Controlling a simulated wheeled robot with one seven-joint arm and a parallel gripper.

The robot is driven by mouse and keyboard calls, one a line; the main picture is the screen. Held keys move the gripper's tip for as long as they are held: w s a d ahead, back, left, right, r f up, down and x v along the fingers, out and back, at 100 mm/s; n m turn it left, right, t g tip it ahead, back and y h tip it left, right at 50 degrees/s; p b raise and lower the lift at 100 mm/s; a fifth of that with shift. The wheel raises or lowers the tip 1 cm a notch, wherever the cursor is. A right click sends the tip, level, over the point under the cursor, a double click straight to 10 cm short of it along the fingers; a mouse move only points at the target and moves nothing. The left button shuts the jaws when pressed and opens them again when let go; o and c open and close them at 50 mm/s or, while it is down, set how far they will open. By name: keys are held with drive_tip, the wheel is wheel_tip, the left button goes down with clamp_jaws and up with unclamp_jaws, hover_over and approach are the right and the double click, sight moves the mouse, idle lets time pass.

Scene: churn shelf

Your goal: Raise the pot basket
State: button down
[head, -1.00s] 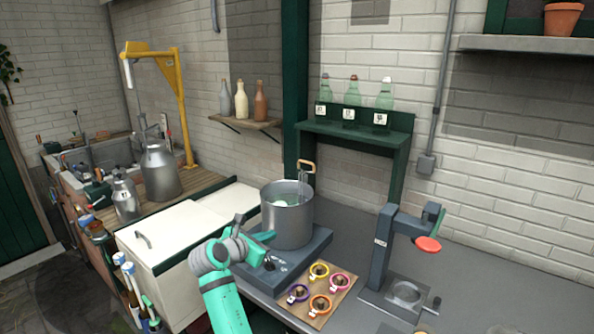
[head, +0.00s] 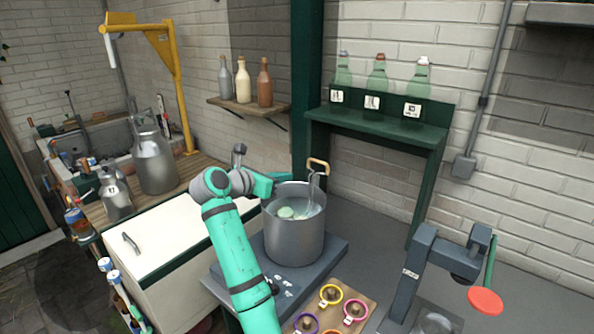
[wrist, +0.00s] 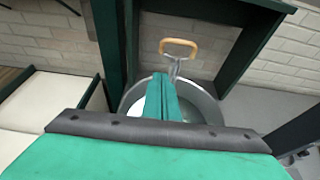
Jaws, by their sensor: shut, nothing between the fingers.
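A grey metal pot (head: 294,238) stands on a dark hot plate (head: 326,258) on the counter. The basket's wooden-topped handle (head: 318,165) rises at the pot's back right rim, and it also shows in the wrist view (wrist: 179,45). The basket body is mostly hidden in the pot; something pale green (head: 293,212) shows inside. My gripper (head: 284,178) is at the pot's left back rim, left of the handle and apart from it. In the wrist view its green fingers (wrist: 165,80) are together, empty, over the pot opening, with the handle beyond them.
A green shelf (head: 375,122) with several bottles stands behind the pot. A dark post (head: 305,90) rises just behind. A board with coloured rings (head: 340,306) and a grey press (head: 425,275) are to the right. A white chest (head: 165,250) is on the left.

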sight(302, 184)
drive_tip(key=x, duration=0.9)
drive_tip(key=shift+w+d, duration=0.25)
drive_tip(key=shift+w, duration=0.1)
drive_tip(key=shift+f, duration=0.1)
